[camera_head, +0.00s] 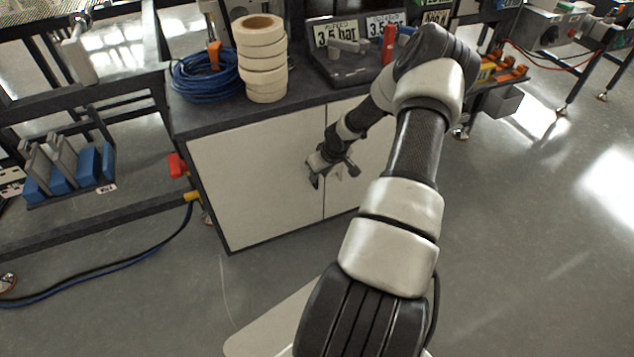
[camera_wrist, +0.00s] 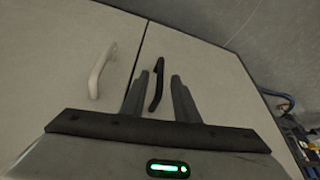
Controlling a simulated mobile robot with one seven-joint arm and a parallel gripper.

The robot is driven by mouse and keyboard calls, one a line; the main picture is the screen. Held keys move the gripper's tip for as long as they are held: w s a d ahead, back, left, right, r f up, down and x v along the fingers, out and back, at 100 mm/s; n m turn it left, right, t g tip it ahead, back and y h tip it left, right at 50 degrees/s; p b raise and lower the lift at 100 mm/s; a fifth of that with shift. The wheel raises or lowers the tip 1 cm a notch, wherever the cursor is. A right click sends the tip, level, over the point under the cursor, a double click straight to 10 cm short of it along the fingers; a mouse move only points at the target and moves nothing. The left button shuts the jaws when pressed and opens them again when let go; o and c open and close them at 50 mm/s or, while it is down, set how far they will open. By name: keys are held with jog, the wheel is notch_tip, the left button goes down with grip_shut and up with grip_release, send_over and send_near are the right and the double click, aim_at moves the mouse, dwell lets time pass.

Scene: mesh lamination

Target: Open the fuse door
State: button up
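A grey cabinet has two pale doors, a left door (camera_head: 255,185) and a right door (camera_head: 372,140), both shut; the frames do not show which is called the fuse door. My gripper (camera_head: 313,180) is in front of the left door, close to the seam. In the wrist view my gripper (camera_wrist: 156,92) is open, with its fingers on either side of a black bar handle (camera_wrist: 158,72). I cannot tell whether they touch it. A white handle (camera_wrist: 102,70) is on the other door, across the seam. The black handle is hidden in the head view.
The cabinet top (camera_head: 205,118) holds a stack of tape rolls (camera_head: 262,60), a blue cable coil (camera_head: 203,78) and a grey fixture (camera_head: 350,68). A frame with a red-handled valve (camera_head: 177,164) stands left. The floor (camera_head: 240,275) before the doors is mostly clear.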

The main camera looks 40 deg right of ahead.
aim_at(317, 187)
jog(key=x, duration=0.4)
jog(key=shift+b, duration=0.35)
grip_shut()
